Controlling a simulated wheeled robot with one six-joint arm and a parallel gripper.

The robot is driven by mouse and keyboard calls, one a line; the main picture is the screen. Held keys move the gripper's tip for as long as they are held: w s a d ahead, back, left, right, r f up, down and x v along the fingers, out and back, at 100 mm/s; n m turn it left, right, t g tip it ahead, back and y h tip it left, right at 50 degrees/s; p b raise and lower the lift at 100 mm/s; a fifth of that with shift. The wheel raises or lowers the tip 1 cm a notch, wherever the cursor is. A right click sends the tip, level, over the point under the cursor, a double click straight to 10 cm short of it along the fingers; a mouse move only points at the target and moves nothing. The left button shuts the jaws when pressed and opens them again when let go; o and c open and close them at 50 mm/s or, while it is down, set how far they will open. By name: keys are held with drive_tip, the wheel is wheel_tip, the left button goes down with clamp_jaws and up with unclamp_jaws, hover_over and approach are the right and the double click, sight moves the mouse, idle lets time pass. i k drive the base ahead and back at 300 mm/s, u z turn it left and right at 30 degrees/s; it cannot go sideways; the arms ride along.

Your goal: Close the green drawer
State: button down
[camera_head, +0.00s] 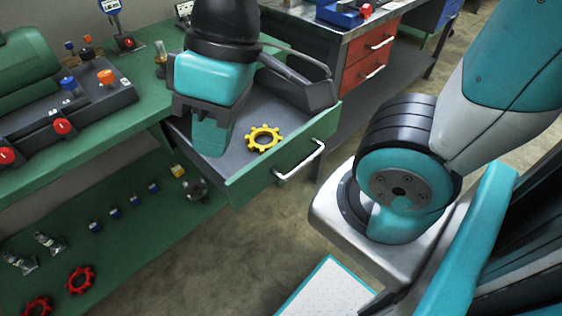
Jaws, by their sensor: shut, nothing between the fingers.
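The green drawer (240,190) is pulled out from the green workbench, its front panel facing lower right. A silver bar handle (300,161) is fixed on that front. A yellow gear (263,138) lies on the drawer's grey floor near the front. My gripper (211,138) is shut and empty, pointing down over the drawer's left part, left of the gear. It hides part of the drawer's left side. I cannot tell whether its tip touches the drawer floor.
A dark grey piece (312,90) with a bar overlaps the drawer's far right. Beyond stands a red drawer cabinet (368,55). The bench top (130,118) at left carries a control panel. A lower green shelf (130,240) holds red gears and small parts. Concrete floor lies before the drawer.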

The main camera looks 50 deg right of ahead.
sight(241, 174)
drive_tip(key=u, duration=0.9)
drive_tip(key=k, duration=0.75)
drive_tip(key=z, duration=0.95)
